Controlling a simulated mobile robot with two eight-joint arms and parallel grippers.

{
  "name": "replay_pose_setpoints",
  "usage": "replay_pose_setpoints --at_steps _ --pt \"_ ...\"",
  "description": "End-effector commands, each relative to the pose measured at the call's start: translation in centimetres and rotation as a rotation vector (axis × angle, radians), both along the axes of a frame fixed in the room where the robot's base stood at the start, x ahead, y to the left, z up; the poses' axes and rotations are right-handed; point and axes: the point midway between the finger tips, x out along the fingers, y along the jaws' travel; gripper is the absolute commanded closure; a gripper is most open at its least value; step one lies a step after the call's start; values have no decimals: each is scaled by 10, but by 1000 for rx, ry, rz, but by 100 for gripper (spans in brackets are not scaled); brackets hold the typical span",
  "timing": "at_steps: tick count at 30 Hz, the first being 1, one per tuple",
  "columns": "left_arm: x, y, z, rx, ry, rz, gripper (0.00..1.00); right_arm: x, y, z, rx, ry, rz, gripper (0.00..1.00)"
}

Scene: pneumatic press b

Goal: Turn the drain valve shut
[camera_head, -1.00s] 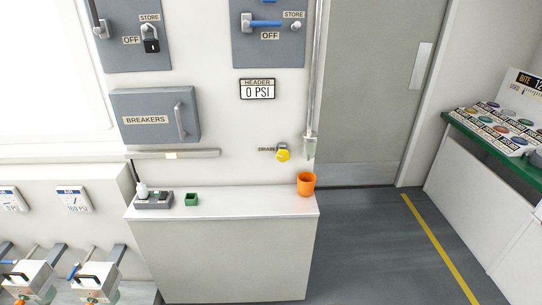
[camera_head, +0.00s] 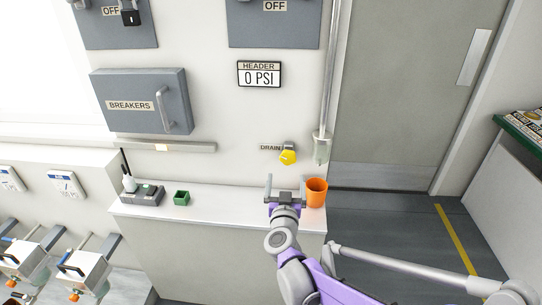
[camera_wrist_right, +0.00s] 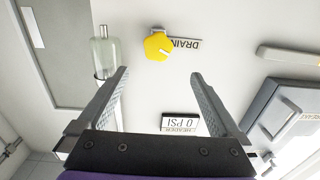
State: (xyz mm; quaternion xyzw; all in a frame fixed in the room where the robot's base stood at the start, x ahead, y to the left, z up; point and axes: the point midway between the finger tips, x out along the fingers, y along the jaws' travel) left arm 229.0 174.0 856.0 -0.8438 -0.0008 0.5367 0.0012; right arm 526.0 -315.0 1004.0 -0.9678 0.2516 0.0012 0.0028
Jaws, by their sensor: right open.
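The drain valve (camera_head: 288,155) has a yellow knob on the white wall, beside a label reading DRAIN. It also shows in the right wrist view, where the yellow knob (camera_wrist_right: 158,46) is beyond the fingertips, apart from them. My right gripper (camera_head: 286,182) is open and empty, below the valve and over the white counter. In the right wrist view its two fingers (camera_wrist_right: 158,75) are spread wide with nothing between them. My left gripper is not in view.
An orange cup (camera_head: 316,192) stands on the counter (camera_head: 225,205), just right of my right gripper. A clear bottle-like vessel (camera_head: 321,149) hangs under the pipe right of the valve. The header gauge (camera_head: 259,74) reads 0 PSI.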

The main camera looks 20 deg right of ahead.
Motion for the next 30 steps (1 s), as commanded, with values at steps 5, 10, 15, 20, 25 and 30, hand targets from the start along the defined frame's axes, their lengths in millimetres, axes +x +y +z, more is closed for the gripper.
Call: replay_pose_setpoints --at_steps 5,10,15,20,25,30 --pt "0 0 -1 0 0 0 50 3 -12 -5 -3 1 -45 0" --pt "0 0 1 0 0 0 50 21 -24 -5 -5 0 -46 0" --pt "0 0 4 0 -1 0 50 50 -41 -4 -4 0 -45 0" --pt "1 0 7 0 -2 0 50 74 -55 -4 -5 0 -43 0" --pt "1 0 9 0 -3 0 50 88 -63 -4 -3 1 -43 0" --pt "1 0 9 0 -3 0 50 92 -66 -5 -3 1 -41 0"
